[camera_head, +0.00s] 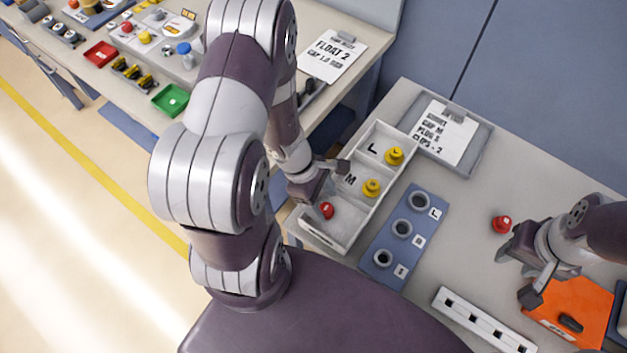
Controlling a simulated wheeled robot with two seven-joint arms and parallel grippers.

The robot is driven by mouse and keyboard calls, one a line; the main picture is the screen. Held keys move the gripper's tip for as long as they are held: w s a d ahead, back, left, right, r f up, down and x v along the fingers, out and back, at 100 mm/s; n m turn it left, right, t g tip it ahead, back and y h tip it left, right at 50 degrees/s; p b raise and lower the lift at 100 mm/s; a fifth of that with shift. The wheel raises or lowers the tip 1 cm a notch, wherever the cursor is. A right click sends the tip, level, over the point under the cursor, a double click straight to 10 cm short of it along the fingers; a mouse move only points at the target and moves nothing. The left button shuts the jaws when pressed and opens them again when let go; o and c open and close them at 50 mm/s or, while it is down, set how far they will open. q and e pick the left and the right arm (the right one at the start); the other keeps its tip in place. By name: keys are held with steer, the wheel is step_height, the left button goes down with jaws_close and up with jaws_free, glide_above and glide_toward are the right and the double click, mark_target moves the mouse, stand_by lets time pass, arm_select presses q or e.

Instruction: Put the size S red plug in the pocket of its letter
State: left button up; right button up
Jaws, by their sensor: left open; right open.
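A white tray (355,220) has pockets marked L and M. The letter of its front pocket is hidden. One red plug (327,210) is in that front pocket, just below my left gripper (326,184), which is open. A second red plug (501,224) stands on the table at the right, apart from my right gripper (518,276), which is open and empty. I cannot read the letters on either red plug. A yellow plug (394,156) is in the L pocket and another yellow plug (371,188) is in the M pocket.
A blue plate (388,247) with three grey rings lies right of the tray. A clipboard (447,131) lies behind. A white strip (482,318) with square holes and an orange case (575,308) are at the front right. The table between blue plate and right red plug is clear.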

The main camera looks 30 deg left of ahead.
arm_select(q)
steer(key=p+v, duration=0.2)
steer(key=v, duration=0.7)
step_height(320, 180, up, 10)
steer(key=m+y, duration=0.5)
steer(key=m, duration=1.5)
glide_above(326, 205)
steer(key=shift+f+t, duration=0.1)
steer(key=shift+t, duration=0.3)
